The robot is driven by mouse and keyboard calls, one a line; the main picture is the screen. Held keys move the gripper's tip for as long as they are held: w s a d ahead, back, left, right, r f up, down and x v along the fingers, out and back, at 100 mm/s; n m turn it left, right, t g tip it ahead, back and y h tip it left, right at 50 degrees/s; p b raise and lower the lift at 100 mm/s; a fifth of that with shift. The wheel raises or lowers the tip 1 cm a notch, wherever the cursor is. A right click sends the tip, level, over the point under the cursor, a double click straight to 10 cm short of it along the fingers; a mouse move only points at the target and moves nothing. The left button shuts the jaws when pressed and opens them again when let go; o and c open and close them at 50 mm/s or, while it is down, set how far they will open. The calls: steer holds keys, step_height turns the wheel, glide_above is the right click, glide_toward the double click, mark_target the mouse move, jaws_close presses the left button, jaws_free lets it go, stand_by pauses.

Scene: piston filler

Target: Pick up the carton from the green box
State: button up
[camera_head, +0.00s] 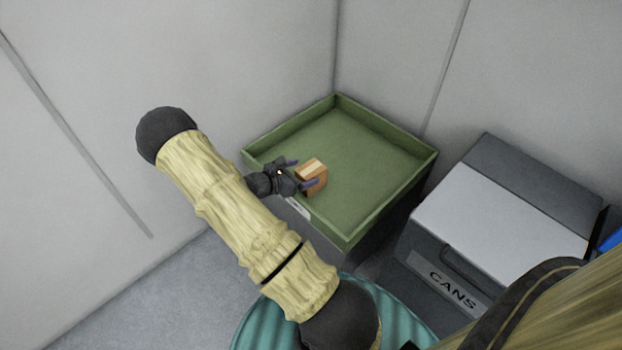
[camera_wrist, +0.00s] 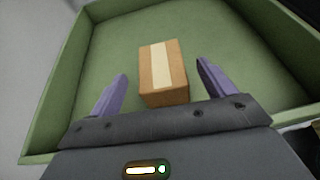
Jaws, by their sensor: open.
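The carton (camera_head: 313,178) is a small brown box with a pale tape strip along its top. It lies on the floor of the shallow green box (camera_head: 395,150), near the box's front left side. In the wrist view the carton (camera_wrist: 163,75) sits ahead of and between the two purple fingers of my gripper (camera_wrist: 160,88). My gripper (camera_head: 305,172) is open, with one finger on each side of the carton. The wrist view shows a gap between each finger and the carton. The carton's underside is hidden.
The green box stands in a corner between two pale walls (camera_head: 400,60). A dark bin labelled CANS (camera_head: 453,290) with a light lid stands at right. A ribbed teal round object (camera_head: 400,320) is at the bottom, partly behind my arm. The rest of the green box's floor is clear.

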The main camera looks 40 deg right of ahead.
mark_target(307, 171)
steer(key=b+x, duration=0.2)
steer(key=x, duration=0.1)
steer(key=shift+d+f, duration=0.2)
steer(key=shift+f, duration=0.15)
steer(key=shift+d+b, duration=0.4)
steer(key=shift+d, duration=0.1)
steer(key=c, duration=1.1)
